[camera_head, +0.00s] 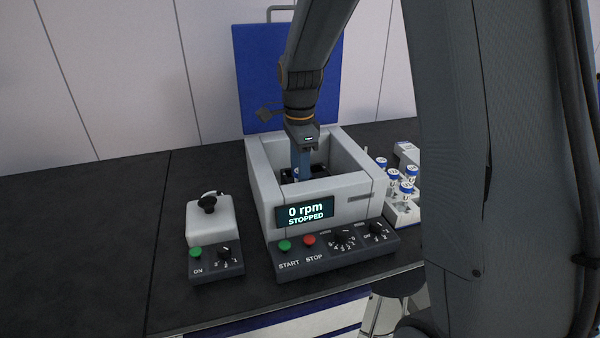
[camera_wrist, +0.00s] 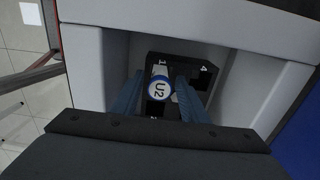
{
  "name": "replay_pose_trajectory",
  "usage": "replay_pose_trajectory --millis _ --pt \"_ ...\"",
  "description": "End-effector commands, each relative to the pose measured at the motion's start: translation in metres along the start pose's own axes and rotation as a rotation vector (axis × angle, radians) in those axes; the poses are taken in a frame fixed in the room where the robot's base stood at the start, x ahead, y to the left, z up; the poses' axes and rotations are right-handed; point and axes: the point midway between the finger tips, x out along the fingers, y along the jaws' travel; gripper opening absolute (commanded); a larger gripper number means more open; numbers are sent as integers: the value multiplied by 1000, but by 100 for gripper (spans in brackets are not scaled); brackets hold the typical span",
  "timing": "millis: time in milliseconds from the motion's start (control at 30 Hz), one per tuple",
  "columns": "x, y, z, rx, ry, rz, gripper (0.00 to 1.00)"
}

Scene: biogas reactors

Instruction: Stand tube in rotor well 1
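The tube (camera_wrist: 159,89) has a blue-rimmed white cap marked U2. In the wrist view it stands at the rotor (camera_wrist: 152,60), by the label 1; its lower end is hidden, so I cannot tell how deep it sits. My gripper (camera_wrist: 160,77) has one blue finger on each side of the tube, with small gaps showing beside the cap. It looks open around the tube. In the head view my gripper (camera_head: 300,172) reaches down into the open centrifuge (camera_head: 262,183), whose display reads 0 rpm STOPPED.
The blue lid (camera_head: 262,75) stands raised behind the chamber. The chamber walls surround my gripper closely. A white rack (camera_head: 402,213) with several capped tubes is at the right, partly behind my arm. A small device (camera_head: 210,225) with a black knob stands at the left.

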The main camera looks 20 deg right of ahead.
Motion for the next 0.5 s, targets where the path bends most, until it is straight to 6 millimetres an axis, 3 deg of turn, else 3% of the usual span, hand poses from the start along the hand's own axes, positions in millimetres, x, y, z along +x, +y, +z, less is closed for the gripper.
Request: replay_pose_trajectory --millis 333,500 --pt "-2 0 0 0 0 -1 44" --pt "-19 -2 0 0 0 -5 44"
